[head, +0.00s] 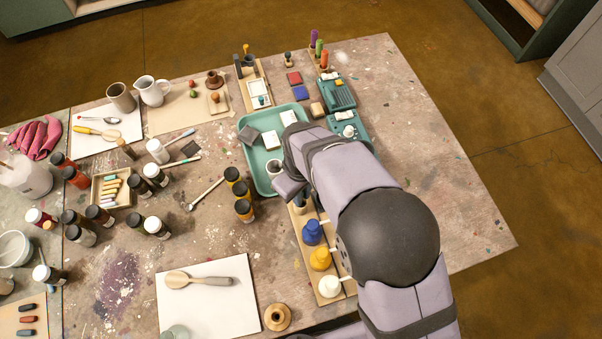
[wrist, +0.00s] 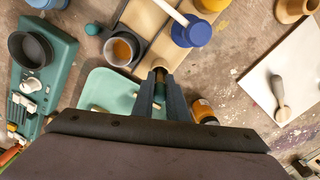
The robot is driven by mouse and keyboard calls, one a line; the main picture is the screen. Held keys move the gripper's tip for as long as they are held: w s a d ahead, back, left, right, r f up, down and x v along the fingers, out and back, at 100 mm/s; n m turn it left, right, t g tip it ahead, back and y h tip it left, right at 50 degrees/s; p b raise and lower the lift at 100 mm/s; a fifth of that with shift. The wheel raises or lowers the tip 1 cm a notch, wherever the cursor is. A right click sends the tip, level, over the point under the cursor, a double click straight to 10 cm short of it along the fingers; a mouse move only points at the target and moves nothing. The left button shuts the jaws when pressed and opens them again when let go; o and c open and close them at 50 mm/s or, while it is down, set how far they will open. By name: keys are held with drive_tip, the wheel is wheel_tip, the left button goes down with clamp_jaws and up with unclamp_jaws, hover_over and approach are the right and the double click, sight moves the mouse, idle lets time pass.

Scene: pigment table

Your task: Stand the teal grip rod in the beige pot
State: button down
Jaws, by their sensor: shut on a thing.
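My gripper (wrist: 160,92) points down in the wrist view, its two dark fingers close together on a narrow teal piece, the grip rod (wrist: 159,88). A tan rounded edge with a dark centre (wrist: 160,72) shows just past the fingertips, at the end of a wooden board. I cannot tell whether it is the beige pot or whether the rod touches it. In the head view my gripper (head: 298,204) is low beside the front right of the teal tray, at the far end of the board. My arm hides much of this spot.
The board holds a blue pot (head: 312,232), a yellow pot (head: 321,258) and a white pot (head: 330,286), with pale sticks leaning out. The teal tray (head: 254,176) and a grey cup (wrist: 121,50) are close by. Dark-capped jars (head: 244,210) stand left of the gripper.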

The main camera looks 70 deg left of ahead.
drive_tip(key=c, duration=1.7)
unclamp_jaws()
drive_tip(key=shift+f, duration=0.1)
drive_tip(key=shift+c, duration=0.2)
wheel_tip(320, 180, up, 12)
drive_tip(key=b, duration=0.3)
drive_tip(key=shift+r, duration=0.2)
drive_tip(key=shift+w, duration=0.1)
